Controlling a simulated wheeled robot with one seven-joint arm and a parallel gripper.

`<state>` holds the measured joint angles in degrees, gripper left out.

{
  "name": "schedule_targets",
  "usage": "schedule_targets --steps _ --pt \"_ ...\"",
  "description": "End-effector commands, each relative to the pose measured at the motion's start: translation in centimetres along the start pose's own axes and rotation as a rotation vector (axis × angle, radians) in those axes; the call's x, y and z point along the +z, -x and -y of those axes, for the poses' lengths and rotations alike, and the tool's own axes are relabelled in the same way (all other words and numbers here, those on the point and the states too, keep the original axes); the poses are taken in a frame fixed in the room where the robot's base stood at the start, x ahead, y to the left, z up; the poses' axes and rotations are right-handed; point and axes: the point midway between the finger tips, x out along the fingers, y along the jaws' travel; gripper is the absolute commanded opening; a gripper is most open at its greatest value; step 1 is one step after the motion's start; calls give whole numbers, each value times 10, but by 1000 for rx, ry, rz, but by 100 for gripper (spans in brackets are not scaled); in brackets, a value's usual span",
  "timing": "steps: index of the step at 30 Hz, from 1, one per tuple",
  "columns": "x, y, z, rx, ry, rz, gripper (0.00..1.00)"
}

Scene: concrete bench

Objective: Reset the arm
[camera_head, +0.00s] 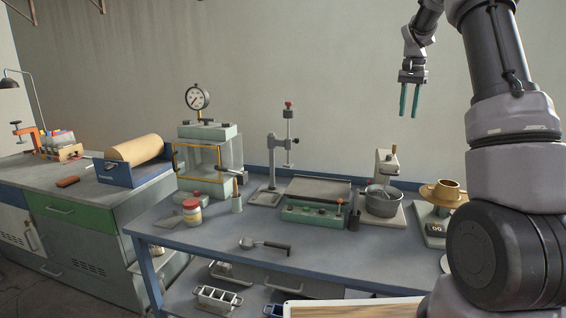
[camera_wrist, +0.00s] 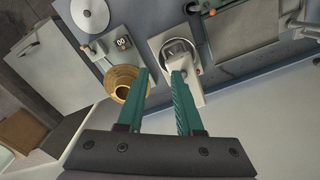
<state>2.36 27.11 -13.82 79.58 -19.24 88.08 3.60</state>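My gripper (camera_head: 410,99) hangs in the air above the right part of the bench, in front of the bare wall. Its two teal fingers point down and stand apart with nothing between them. In the wrist view the open fingers (camera_wrist: 160,82) show from above, with a brass-coloured funnel-like vessel (camera_wrist: 124,88) below left and a mixer with a metal bowl (camera_wrist: 181,52) below them. My arm comes in from the right edge of the head view and hides part of the bench's right end.
The blue-grey bench (camera_head: 210,250) carries a pressure-gauge chamber (camera_head: 207,158), a stand (camera_head: 272,165), a flat green-based device (camera_head: 317,195), a mixer (camera_head: 386,180) and a brass vessel on a scale (camera_head: 443,194). The air around my gripper is clear.

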Motion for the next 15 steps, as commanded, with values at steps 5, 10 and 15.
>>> schedule_targets --steps 5,10,15 --pt "13 13 -3 -27 16 -10 35" --pt "28 26 -7 -55 35 -22 35" --pt "51 44 -14 -98 63 -42 35"
